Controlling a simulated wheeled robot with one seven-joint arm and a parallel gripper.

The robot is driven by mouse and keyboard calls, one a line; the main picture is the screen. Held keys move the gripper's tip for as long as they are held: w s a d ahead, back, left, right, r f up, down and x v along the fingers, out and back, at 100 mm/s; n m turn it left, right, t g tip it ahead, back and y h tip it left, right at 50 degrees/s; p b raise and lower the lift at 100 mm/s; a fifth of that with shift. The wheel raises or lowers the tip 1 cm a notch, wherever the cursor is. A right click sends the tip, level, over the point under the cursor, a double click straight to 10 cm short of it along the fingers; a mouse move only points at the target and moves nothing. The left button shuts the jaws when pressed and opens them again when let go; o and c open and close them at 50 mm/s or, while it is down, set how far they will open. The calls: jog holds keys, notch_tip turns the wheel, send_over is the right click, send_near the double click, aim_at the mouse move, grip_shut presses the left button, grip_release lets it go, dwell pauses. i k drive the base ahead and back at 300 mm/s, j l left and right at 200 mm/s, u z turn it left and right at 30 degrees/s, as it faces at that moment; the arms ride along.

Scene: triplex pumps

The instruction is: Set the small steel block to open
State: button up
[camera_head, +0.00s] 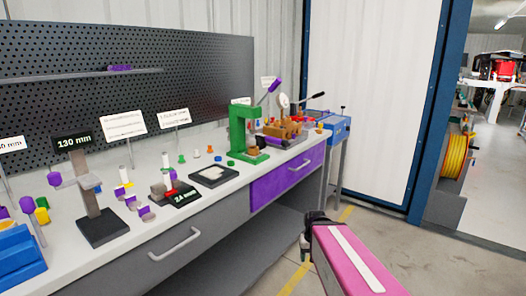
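No thing in the head view can be made out for sure as the small steel block. A small grey and red piece (160,190) sits on the bench behind a black display reading "24 mm" (182,198); its details are too small to tell. My pink arm reaches in from the bottom right. Its dark end (315,222) is in front of the bench, over the floor and apart from everything on the bench. The fingers cannot be made out, so whether the gripper is open or shut does not show.
The white bench top (225,183) carries a green press-like frame (238,135), a grey stand with a "130 mm" sign (92,200), a black tray (213,176) and blue blocks (15,255). A purple drawer (285,175) is shut.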

aim_at(175, 182)
jog(key=u, duration=1.55)
